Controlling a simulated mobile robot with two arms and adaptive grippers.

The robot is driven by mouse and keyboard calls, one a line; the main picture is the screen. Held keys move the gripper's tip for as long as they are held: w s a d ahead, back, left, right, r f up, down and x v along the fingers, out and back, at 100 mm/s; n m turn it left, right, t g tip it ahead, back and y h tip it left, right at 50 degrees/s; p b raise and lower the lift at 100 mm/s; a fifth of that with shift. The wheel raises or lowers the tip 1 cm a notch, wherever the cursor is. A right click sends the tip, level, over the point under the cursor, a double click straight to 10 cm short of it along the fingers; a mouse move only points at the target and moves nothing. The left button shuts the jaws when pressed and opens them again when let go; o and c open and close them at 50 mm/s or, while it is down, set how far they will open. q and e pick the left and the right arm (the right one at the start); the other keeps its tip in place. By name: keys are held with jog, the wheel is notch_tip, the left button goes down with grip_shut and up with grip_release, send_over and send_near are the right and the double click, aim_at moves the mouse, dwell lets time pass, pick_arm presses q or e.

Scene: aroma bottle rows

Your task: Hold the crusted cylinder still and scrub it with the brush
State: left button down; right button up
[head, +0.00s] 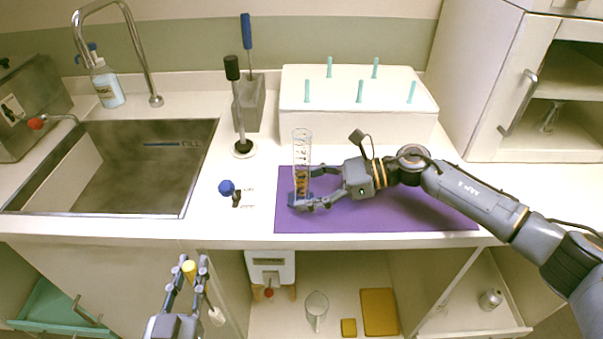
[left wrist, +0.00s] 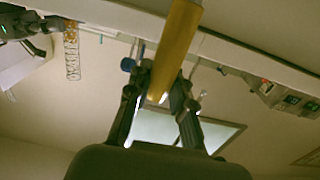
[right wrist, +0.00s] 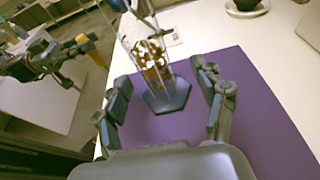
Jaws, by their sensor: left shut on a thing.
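The clear graduated cylinder (head: 302,150) stands upright on the purple mat (head: 400,212), with brown and white crust inside its lower part. It also shows in the right wrist view (right wrist: 150,60), with its blue hexagonal base (right wrist: 167,96). My right gripper (head: 314,188) is open, its fingers on either side of the cylinder's foot, with gaps visible in the right wrist view (right wrist: 168,100). My left gripper (head: 194,266) is shut on the brush's yellow handle (left wrist: 178,45), in front of the counter and below its top.
A sink (head: 120,170) lies at the left. A black-handled tool (head: 238,110) and a white box with teal pegs (head: 358,118) stand behind. The counter's front edge (head: 130,240) lies between my left gripper and the cylinder.

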jog(key=c, duration=1)
